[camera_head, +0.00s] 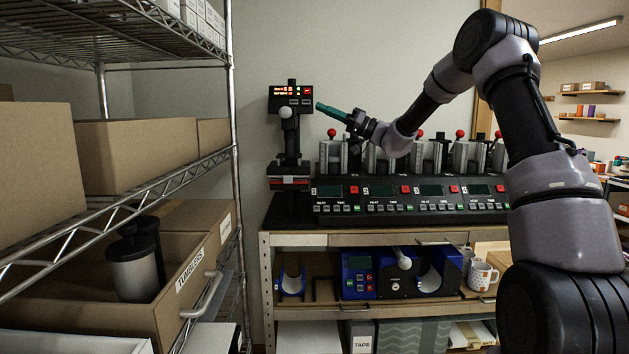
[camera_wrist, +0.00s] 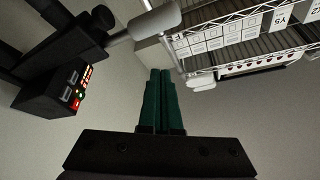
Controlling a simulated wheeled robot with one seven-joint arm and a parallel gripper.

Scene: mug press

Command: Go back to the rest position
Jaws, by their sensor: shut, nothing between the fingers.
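My gripper (camera_head: 319,107) is in the middle of the head view, its dark green fingers pointing left toward the upper part of a black press (camera_head: 290,150). The fingers are shut together and empty; they also show in the wrist view (camera_wrist: 160,75). The press has a lit red display (camera_head: 291,91) and a grey round knob (camera_head: 285,112). The fingertips are close to the right of the display and appear apart from it. In the wrist view the press head (camera_wrist: 62,90) is at the left.
A row of mug presses (camera_head: 420,155) with control boxes (camera_head: 410,200) stands on the bench (camera_head: 345,240) below my arm. A metal shelf rack (camera_head: 235,120) with cardboard boxes and a TUMBLERS drawer (camera_head: 180,300) stands at the left. White mugs (camera_head: 480,276) sit on the bench's lower shelf.

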